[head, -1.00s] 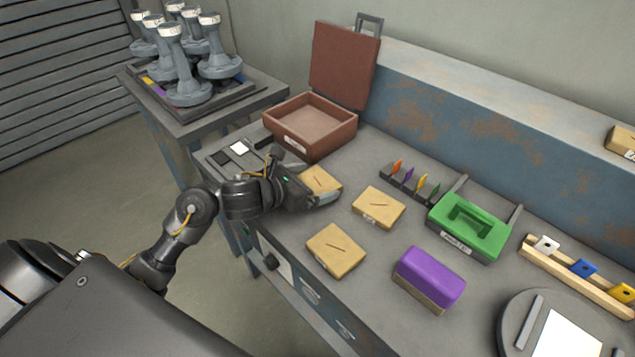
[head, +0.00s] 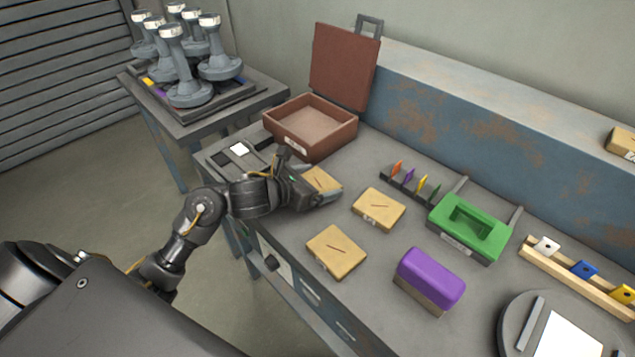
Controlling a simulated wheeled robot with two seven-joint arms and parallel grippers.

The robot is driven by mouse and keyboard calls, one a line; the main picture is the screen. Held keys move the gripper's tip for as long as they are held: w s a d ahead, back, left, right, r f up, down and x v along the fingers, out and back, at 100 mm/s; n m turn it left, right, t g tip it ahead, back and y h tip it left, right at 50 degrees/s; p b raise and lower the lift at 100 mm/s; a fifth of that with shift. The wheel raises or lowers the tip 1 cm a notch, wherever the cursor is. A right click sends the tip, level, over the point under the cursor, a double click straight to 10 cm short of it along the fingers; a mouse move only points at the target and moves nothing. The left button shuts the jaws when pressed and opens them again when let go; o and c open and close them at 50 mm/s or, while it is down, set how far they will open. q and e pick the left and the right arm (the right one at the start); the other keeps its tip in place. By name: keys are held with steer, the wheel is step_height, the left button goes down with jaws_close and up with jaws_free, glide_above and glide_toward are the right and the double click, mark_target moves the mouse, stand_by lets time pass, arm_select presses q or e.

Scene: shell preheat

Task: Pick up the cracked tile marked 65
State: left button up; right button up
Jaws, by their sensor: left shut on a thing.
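Three tan tiles with a dark slit on top lie in a group on the grey bench. One tile (head: 322,181) is at the back left, partly hidden by my left gripper (head: 322,190). My left gripper is shut on this tile, with its fingers on either side; the tile is at or close to the bench top. A second tile (head: 379,208) lies to its right, and a third tile (head: 337,251) lies nearer the front edge. The markings on the tiles are too small to read. My right gripper is not in view.
An open reddish-brown box (head: 312,124) stands behind the gripper. A green block (head: 470,226), a purple block (head: 430,277), a small rack with coloured tabs (head: 409,184) and a round grey plate (head: 515,330) stand to the right. Another tan tile (head: 622,140) rests on the back ledge.

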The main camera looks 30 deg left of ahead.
arm_select(q)
steer(key=shift+r, duration=0.7)
steer(key=r, duration=0.1)
steer(key=s+r+p, duration=0.1)
steer(key=r, duration=0.2)
steer(key=shift+s, duration=0.25)
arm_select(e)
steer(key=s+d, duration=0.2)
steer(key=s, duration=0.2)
arm_select(q)
steer(key=s+d+r+p, duration=0.1)
steer(key=s+r+p, duration=0.6)
steer(key=s+p, duration=0.5)
steer(key=shift+s+r+p, duration=0.2)
steer(key=shift+r+p, duration=0.15)
steer(key=shift+p, duration=0.5)
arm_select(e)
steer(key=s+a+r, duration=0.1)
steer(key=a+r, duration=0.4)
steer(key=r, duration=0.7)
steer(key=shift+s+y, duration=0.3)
arm_select(q)
steer(key=shift+d, duration=0.1)
